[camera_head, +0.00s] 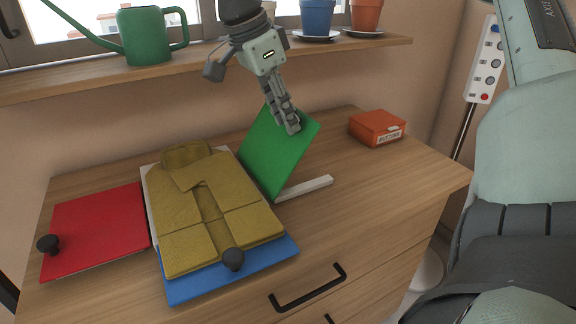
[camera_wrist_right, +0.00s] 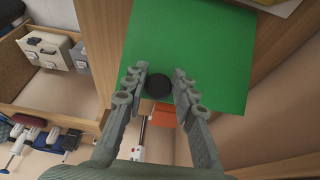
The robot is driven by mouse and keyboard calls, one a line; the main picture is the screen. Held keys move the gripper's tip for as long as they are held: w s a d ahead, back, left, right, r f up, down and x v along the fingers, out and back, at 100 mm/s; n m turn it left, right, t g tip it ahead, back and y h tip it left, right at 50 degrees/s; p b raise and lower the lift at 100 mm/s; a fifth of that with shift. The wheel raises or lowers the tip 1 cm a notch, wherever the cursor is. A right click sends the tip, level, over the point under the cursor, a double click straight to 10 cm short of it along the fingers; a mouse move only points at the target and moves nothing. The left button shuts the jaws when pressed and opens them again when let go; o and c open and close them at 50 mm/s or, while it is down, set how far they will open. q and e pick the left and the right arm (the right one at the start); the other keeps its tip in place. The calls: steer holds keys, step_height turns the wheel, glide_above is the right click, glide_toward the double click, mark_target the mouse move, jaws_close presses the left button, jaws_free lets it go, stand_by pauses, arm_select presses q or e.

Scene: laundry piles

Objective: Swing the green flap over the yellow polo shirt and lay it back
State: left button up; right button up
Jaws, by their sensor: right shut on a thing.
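The green flap (camera_head: 272,146) stands tilted up on the right side of the folding board, apart from the shirt. The yellow polo shirt (camera_head: 186,222) lies folded on the board, its collar at the far end. My right gripper (camera_head: 293,126) is shut on the green flap's knob at its outer edge; the fingers hide the knob in the head view. In the right wrist view the black knob (camera_wrist_right: 158,87) shows between the fingertips, in front of the green flap (camera_wrist_right: 190,45). My left gripper is not in view.
The red flap (camera_head: 95,230) lies flat on the left, and the blue flap (camera_head: 190,284) lies at the front, partly under the shirt. An orange buttons box (camera_head: 376,128) stands right of the green flap. A shelf with a watering can (camera_head: 145,37) and pots runs behind.

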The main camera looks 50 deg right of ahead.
mark_target(300, 118)
steer(key=shift+s+d+f+y+b, duration=0.25)
steer(key=shift+d+f, duration=0.25)
steer(key=shift+d, duration=0.35)
steer(key=shift+s+d+f+y+b, duration=0.2)
steer(key=shift+d+f, duration=0.25)
steer(key=shift+d, duration=0.4)
steer(key=shift+s+d+f, duration=0.1)
steer(key=shift+d+f, duration=0.2)
steer(key=shift+s+d+f+t+y+b, duration=0.2)
steer(key=shift+d+f+y+b, duration=0.1)
steer(key=shift+d+f, duration=0.25)
steer(key=shift+s+d+f+t+y+b, duration=0.15)
steer(key=shift+d+f+b, duration=0.1)
steer(key=shift+d+f, duration=0.3)
